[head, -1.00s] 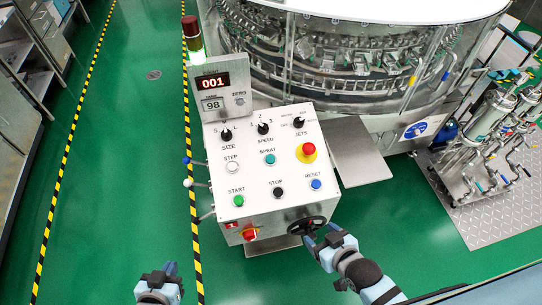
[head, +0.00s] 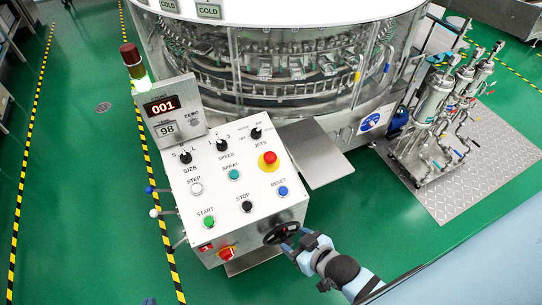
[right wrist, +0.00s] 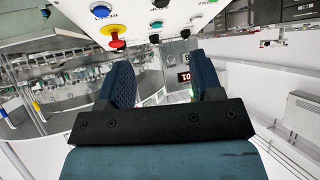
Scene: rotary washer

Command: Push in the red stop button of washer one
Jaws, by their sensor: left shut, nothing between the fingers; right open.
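The washer's white control panel (head: 219,184) stands left of centre in the head view, its display (head: 162,106) reading 001. A red mushroom button (head: 268,159) on a yellow collar sits at its upper right. The red button (right wrist: 117,44) also shows in the right wrist view, its cap standing out from the collar. The button labelled STOP (head: 247,206) is black. My right gripper (head: 290,236) is open beside the panel's lower right corner, over the black handwheel (head: 275,235); I cannot tell whether they touch. My left gripper (head: 149,301) is shut, barely visible at the bottom edge.
The round washer (head: 290,75) stands behind, with a metal plate (head: 314,153) right of the panel. Pump equipment (head: 440,125) stands on a tread plate farther right. Green floor (head: 90,200) is clear at left.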

